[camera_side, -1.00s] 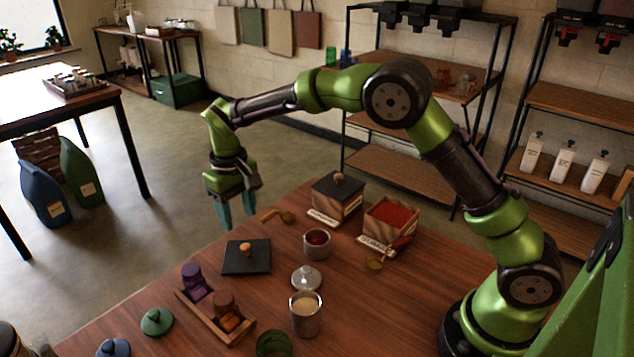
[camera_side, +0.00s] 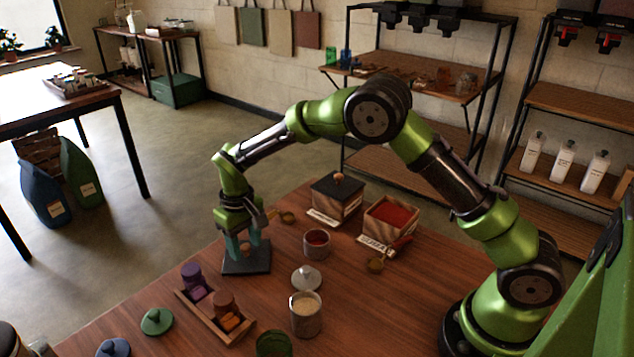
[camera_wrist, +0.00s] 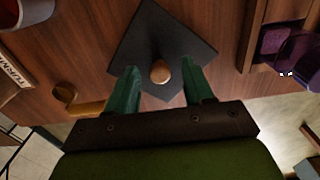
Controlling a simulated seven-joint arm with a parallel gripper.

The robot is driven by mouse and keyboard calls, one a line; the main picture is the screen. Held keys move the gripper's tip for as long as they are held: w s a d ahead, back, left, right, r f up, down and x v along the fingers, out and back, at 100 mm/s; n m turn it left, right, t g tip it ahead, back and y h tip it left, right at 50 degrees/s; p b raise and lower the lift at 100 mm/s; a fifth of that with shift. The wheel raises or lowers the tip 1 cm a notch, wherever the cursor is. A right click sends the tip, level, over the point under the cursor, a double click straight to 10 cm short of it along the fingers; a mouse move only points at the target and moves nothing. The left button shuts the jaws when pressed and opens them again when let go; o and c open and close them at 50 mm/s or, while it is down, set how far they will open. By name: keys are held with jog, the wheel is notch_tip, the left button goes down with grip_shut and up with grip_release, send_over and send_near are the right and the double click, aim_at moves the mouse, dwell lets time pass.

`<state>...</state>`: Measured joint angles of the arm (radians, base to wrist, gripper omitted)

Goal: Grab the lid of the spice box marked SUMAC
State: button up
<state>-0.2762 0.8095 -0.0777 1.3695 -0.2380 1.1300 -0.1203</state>
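A loose dark square lid (camera_side: 246,266) with a round wooden knob lies flat on the wooden table. The open spice box (camera_side: 392,217) holds red powder, and its front label looks like SUMAC but is small. My gripper (camera_side: 248,250) is over the loose lid, pointing down. In the wrist view the lid (camera_wrist: 160,35) lies below the gripper (camera_wrist: 161,82), with the knob (camera_wrist: 160,72) between the two spread fingers and a gap on each side. Whether the fingertips touch the lid's top I cannot tell.
A second spice box (camera_side: 338,199) wears its own dark lid; its label starts TURM in the wrist view (camera_wrist: 12,78).

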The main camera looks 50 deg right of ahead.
grip_shut()
jog(key=shift+r, duration=0.1)
